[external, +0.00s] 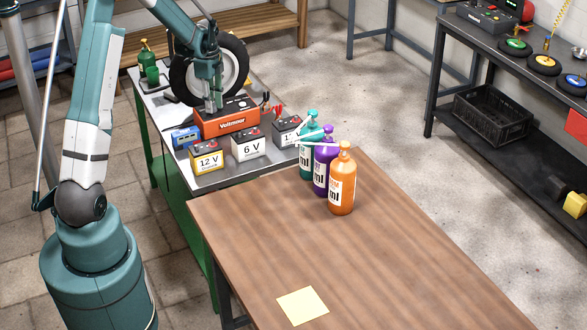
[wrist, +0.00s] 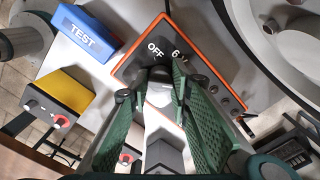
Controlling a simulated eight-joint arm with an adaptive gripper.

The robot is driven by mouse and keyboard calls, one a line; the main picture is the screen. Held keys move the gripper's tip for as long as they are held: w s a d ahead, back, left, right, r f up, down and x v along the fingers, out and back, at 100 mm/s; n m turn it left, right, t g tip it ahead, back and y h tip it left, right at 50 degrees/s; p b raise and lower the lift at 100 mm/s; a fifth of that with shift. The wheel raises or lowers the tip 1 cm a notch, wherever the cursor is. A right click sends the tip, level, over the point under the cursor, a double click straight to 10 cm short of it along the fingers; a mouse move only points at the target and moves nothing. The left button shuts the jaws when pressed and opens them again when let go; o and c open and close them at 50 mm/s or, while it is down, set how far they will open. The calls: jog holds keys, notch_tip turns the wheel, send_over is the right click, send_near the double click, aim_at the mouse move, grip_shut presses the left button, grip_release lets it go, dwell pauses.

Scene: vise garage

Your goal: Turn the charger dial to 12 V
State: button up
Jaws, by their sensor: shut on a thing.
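The orange charger (external: 228,124) stands on the grey-topped bench. My gripper (external: 212,107) reaches down onto its top from above. In the wrist view, the charger's dark top (wrist: 205,55) has an orange rim and shows the labels OFF and, partly covered, 6 V. The dial (wrist: 160,77) sits between my green fingers, and my gripper (wrist: 155,90) is shut on it. Most of the dial is hidden by the fingers, so I cannot tell which label it points at. No 12 V label on the charger is visible; the right finger covers part of the top.
Several bottles (external: 341,185) stand on the wooden table.

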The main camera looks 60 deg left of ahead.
dwell(0.4)
jog(key=o, duration=0.9)
jog(key=shift+r, duration=0.15)
jog(key=shift+r, duration=5.9)
